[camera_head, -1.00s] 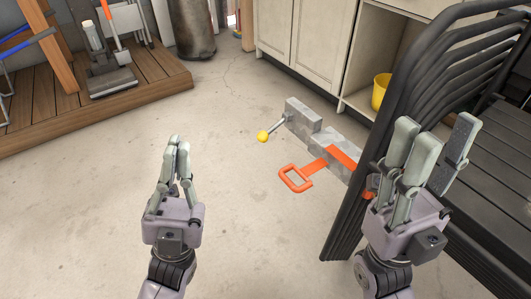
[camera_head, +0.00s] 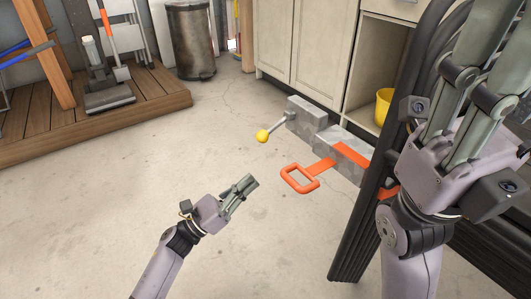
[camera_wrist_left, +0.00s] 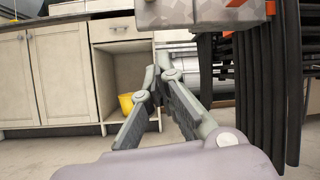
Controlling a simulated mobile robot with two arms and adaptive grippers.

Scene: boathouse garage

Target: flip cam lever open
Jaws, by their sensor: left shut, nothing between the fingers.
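A mottled grey block fixture (camera_head: 345,165) juts out beside black bars. An orange lever with a loop handle (camera_head: 300,178) extends left from it. A rod with a yellow ball (camera_head: 262,136) sticks out from its back end. I cannot tell which of the two is the cam lever. My left gripper (camera_head: 250,182) is shut and empty, left of and apart from the orange handle. In the left wrist view its fingers (camera_wrist_left: 155,78) meet below the grey block (camera_wrist_left: 190,12). My right gripper (camera_head: 490,25) is large at the upper right, its fingertips cut off by the frame edge.
Black curved bars (camera_head: 365,230) stand close to the fixture and my right arm. Behind are cream cabinets (camera_head: 310,45) and a yellow bucket (camera_head: 383,105). A wooden platform (camera_head: 150,98) and a metal bin (camera_head: 190,40) are at upper left. The floor at left is clear.

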